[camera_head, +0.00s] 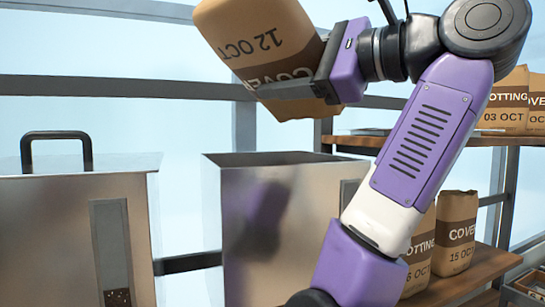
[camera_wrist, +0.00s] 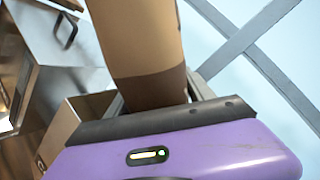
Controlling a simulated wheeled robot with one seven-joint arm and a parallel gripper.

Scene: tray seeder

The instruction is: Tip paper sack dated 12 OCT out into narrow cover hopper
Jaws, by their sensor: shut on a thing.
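My gripper (camera_head: 325,82) is shut on a brown paper sack (camera_head: 255,38) and holds it high, above and behind the rim of an open metal hopper (camera_head: 235,235). The sack reads 12 OCT, with part of the word COVER on its dark band. It is turned over and tilted, its lettering upside down and the banded end low. In the wrist view the sack (camera_wrist: 140,40) rises from behind the gripper (camera_wrist: 155,122). Whether anything pours from it I cannot tell. The hopper's opening faces up; its inside is mostly hidden, and its narrow window is partly behind my arm.
A second metal hopper (camera_head: 55,235) at left has a closed lid with a black handle (camera_head: 56,138) and a window showing dark material low down. Shelves at right hold several sacks, including COVER 15 OCT (camera_head: 456,235) and POTTING 03 OCT (camera_head: 505,103). A dark frame rail runs behind.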

